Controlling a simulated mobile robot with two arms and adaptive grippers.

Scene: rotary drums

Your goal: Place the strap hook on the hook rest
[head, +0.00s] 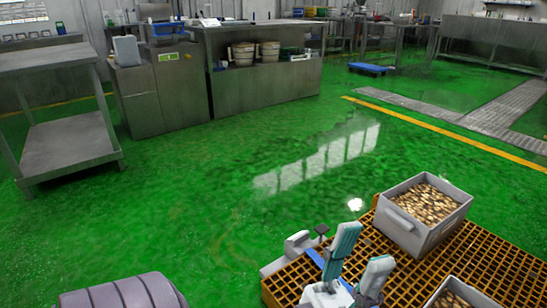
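My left gripper (367,246) is in front of the orange grid platform at the lower middle. Its two fingers with teal pads point up and stand apart, with no object seen between them. Behind and left of it is a light grey fitting (287,261) with a small black top (321,231). A blue strap-like strip (315,257) runs from there behind the near finger. I cannot tell whether any of these is the strap hook or the hook rest. My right gripper is not in view.
The orange grid platform (490,262) holds a grey crate of shellfish (408,232), close right of my gripper. A second crate (470,292) is cut off at the bottom. The green floor (200,210) beyond is clear. Steel tables and cabinets (265,85) stand far back.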

